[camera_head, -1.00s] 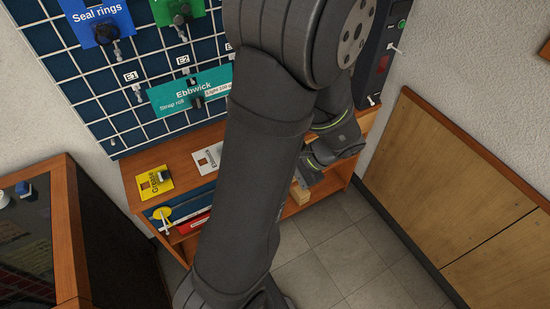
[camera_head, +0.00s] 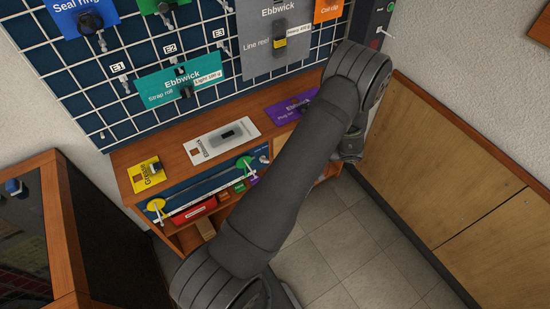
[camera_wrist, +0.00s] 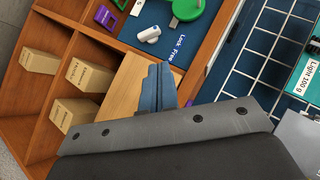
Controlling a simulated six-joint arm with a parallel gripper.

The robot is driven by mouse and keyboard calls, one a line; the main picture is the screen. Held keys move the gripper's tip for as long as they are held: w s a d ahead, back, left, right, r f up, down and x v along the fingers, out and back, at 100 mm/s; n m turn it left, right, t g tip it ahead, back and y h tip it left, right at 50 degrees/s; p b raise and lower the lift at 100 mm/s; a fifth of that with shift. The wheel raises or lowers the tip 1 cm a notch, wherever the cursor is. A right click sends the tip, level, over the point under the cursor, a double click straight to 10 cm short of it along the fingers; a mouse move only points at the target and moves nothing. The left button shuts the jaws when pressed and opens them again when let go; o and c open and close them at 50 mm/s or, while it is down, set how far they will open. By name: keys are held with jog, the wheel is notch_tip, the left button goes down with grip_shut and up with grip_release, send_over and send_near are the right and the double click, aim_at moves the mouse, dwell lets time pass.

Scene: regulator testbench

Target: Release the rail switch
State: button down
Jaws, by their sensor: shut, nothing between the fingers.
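In the head view the same small pale part (camera_head: 264,159) sits at the right end of the blue rail panel (camera_head: 205,190). A green round piece (camera_wrist: 186,9) is next to it. My gripper (camera_wrist: 158,80) is shut and empty, its blue-grey fingertips together. It is apart from the knob, lower in the wrist view. In the head view my arm hides the fingertips.
A wooden shelf with boxes (camera_wrist: 85,75) fills the left of the wrist view. A wire grid (camera_wrist: 252,50) with hanging cards is at the right. On the bench are a yellow card (camera_head: 146,174), a white card (camera_head: 222,138) and a purple card (camera_head: 290,107).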

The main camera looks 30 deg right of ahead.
aim_at(266, 158)
jog(key=f, duration=0.1)
jog(key=d+f+n, duration=0.1)
jog(key=f, duration=0.1)
jog(key=shift+w+d+f+n+t, duration=0.2)
jog(key=shift+w+f+n+t, duration=0.1)
jog(key=shift+w, duration=0.1)
jog(key=x, duration=1)
